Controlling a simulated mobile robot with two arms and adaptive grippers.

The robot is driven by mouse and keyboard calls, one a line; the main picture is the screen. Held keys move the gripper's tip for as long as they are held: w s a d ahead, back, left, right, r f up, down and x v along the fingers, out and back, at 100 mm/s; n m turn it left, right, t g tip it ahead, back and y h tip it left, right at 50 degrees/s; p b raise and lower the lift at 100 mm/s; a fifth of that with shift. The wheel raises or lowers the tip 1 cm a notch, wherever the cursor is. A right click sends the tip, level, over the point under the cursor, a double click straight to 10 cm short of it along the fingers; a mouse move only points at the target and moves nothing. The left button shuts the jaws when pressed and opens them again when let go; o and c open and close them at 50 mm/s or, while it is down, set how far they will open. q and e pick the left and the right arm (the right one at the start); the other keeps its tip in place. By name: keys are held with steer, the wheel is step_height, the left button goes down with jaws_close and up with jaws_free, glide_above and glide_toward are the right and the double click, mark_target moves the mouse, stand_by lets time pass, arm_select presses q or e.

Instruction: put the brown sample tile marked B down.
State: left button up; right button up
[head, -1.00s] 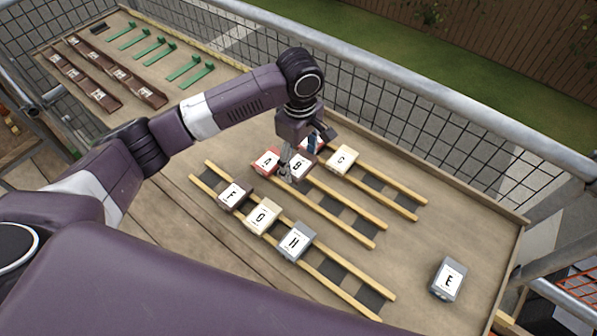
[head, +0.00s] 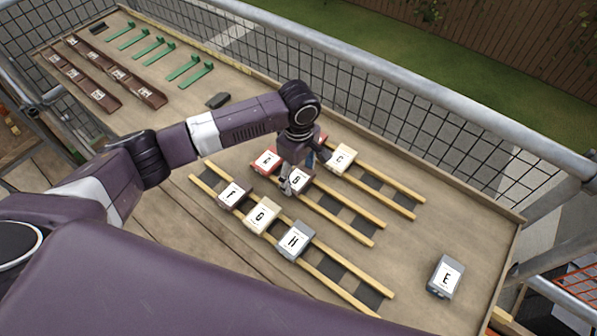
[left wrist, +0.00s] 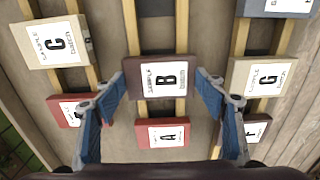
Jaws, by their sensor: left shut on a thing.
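The brown sample tile B (head: 297,180) is at the middle pair of wooden battens (head: 345,220), just right of the red tile A (head: 265,161). In the left wrist view, tile B (left wrist: 164,78) is between my two blue fingers, label facing the camera, with tile A (left wrist: 163,132) below it. My left gripper (head: 297,184) is shut on tile B. I cannot tell whether its underside touches the battens. My right gripper is not in view.
Cream tile C (head: 341,158) is on the far battens. Tiles F (head: 231,194), G (head: 262,214) and H (head: 295,240) are on the near battens. Grey tile E (head: 445,277) is alone at the right. A red tile behind my gripper is partly hidden. The middle battens are clear to the right.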

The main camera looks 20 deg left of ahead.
mark_target(299, 178)
arm_select(q)
steer(key=shift+f, duration=0.1)
steer(key=o, duration=1.3)
steer(key=shift+c, duration=0.2)
steer(key=shift+r+b, duration=0.3)
steer(key=shift+r, duration=0.05)
step_height(299, 178, up, 12)
steer(key=b, duration=0.1)
